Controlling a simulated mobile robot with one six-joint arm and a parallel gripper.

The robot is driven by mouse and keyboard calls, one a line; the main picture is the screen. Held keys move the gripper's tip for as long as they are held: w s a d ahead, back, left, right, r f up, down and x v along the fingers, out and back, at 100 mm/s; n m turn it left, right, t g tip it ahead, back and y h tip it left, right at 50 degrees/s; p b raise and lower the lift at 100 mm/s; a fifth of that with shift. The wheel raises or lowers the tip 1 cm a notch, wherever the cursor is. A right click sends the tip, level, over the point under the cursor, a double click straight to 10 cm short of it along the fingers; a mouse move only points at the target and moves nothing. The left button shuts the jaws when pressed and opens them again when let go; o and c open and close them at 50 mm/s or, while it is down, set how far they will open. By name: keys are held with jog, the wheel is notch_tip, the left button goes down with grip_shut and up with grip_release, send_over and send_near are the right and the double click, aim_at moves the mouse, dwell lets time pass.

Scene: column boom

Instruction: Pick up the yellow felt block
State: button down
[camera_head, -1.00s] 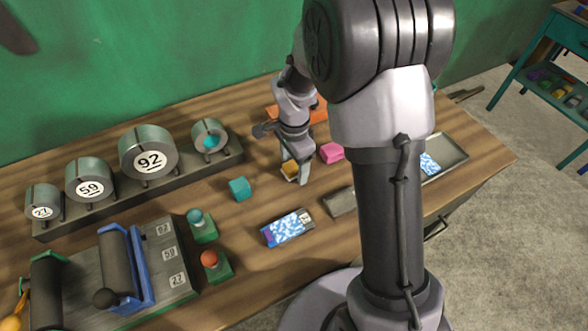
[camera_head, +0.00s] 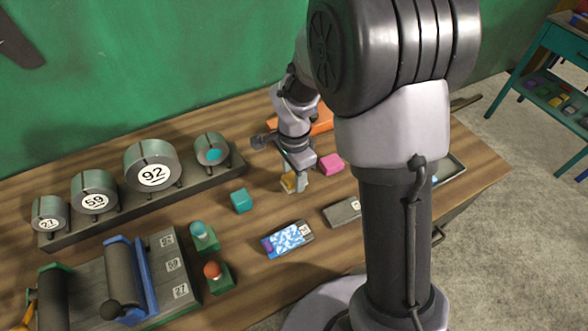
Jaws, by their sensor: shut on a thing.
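The yellow felt block (camera_head: 289,181) is small and sits between the fingers of my gripper (camera_head: 294,184), over the middle of the wooden table. My gripper points down and is shut on the block. The fingers hide part of the block. I cannot tell whether its underside is touching the table or a little above it.
A pink block (camera_head: 331,164) is close on the right and a teal block (camera_head: 241,200) stands to the left. An orange object (camera_head: 320,121) lies behind. A patterned blue-and-white device (camera_head: 287,239) and a grey box (camera_head: 344,211) are in front. Numbered cylinders (camera_head: 153,167) line the back left.

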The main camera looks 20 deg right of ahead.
jog(key=s+a, duration=0.1)
jog(key=s, duration=0.3)
jog(key=s+a+p, duration=0.1)
jog(key=s, duration=0.4)
jog(key=s+a+r, duration=0.1)
jog(key=s, duration=0.3)
jog(key=shift+s+a+r+p, duration=0.1)
jog(key=shift+s+a+p, duration=0.05)
jog(key=shift+a+p, duration=0.15)
